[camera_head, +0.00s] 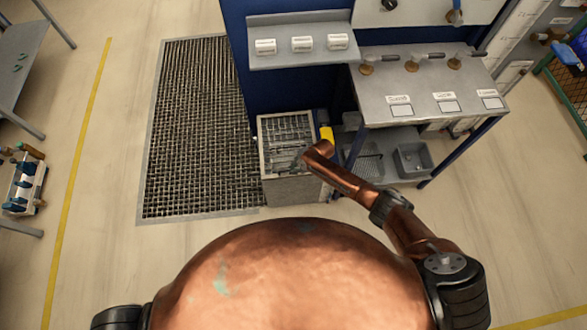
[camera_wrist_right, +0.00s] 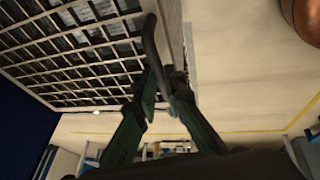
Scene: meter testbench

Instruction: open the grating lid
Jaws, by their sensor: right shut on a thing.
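The grating lid (camera_head: 287,128) is a pale metal grid on top of a grey box (camera_head: 293,192) in the middle of the head view. In the right wrist view the lid (camera_wrist_right: 75,52) fills the upper left, with grey shapes behind its bars. My right gripper (camera_head: 300,158) is at the lid's near right part, partly hidden by my own arm. In the right wrist view the right gripper (camera_wrist_right: 157,82) is shut on a dark bar-like handle (camera_wrist_right: 152,45) at the lid's edge. I cannot tell whether the lid is slightly raised. My left gripper is out of view.
A steel workbench (camera_head: 470,75) with labelled spots stands right of the box, and a grey bin (camera_head: 412,160) sits below it. A blue cabinet with a shelf (camera_head: 300,60) rises behind. A floor grate (camera_head: 195,130) lies left; the floor in front is clear.

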